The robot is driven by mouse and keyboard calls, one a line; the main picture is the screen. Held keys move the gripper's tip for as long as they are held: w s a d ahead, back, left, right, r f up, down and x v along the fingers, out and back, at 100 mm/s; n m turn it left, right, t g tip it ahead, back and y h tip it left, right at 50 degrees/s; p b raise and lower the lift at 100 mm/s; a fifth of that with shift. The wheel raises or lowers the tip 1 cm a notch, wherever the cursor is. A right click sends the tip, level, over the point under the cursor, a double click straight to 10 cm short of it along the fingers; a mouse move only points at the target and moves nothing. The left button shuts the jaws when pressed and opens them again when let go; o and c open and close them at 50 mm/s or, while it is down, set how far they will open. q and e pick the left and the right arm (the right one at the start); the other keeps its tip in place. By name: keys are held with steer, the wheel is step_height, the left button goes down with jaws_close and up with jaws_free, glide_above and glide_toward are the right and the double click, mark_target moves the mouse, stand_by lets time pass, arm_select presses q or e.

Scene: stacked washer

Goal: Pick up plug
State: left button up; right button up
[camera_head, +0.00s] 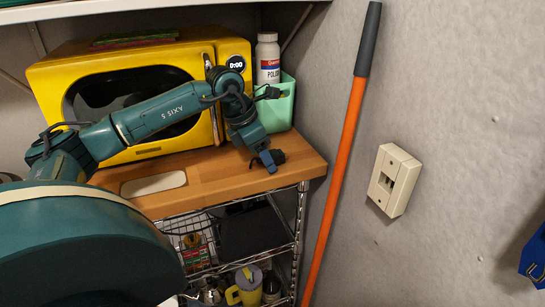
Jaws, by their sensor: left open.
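My left gripper (266,162) is open and points down at the right front part of the wooden top. A small dark object (279,156), perhaps the plug, lies on the wood right at its fingertips. I cannot tell whether the fingers touch it or stand around it. A cream wall outlet (394,181) is on the grey wall to the right, apart from the gripper. My right gripper is not in view.
A yellow microwave (152,152) stands behind my left arm. A green holder (280,108) and a white bottle (267,60) are beside it. An orange pole (341,163) leans at the right.

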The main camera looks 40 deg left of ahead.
arm_select(q)
steer(key=shift+c, duration=0.6)
steer(key=c, duration=0.9)
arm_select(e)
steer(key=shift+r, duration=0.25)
arm_select(q)
steer(key=shift+s+a+r+b, duration=0.1)
steer(key=shift+s+r+b, duration=0.05)
steer(key=shift+r+b, duration=0.2)
step_height(320, 180, up, 6)
steer(key=s+a+b, duration=0.2)
steer(key=s, duration=0.2)
steer(key=s+a+b, duration=0.2)
steer(key=s+b, duration=0.1)
steer(key=s+a+b, duration=0.2)
steer(key=s+b, duration=0.1)
steer(key=s, duration=0.1)
steer(key=shift+s+a+f, duration=0.1)
steer(key=shift+s, duration=0.25)
steer(key=s+a+b, duration=0.2)
steer(key=s, duration=0.3)
steer(key=shift+s+a+r, duration=0.25)
steer(key=shift+s+a, duration=0.15)
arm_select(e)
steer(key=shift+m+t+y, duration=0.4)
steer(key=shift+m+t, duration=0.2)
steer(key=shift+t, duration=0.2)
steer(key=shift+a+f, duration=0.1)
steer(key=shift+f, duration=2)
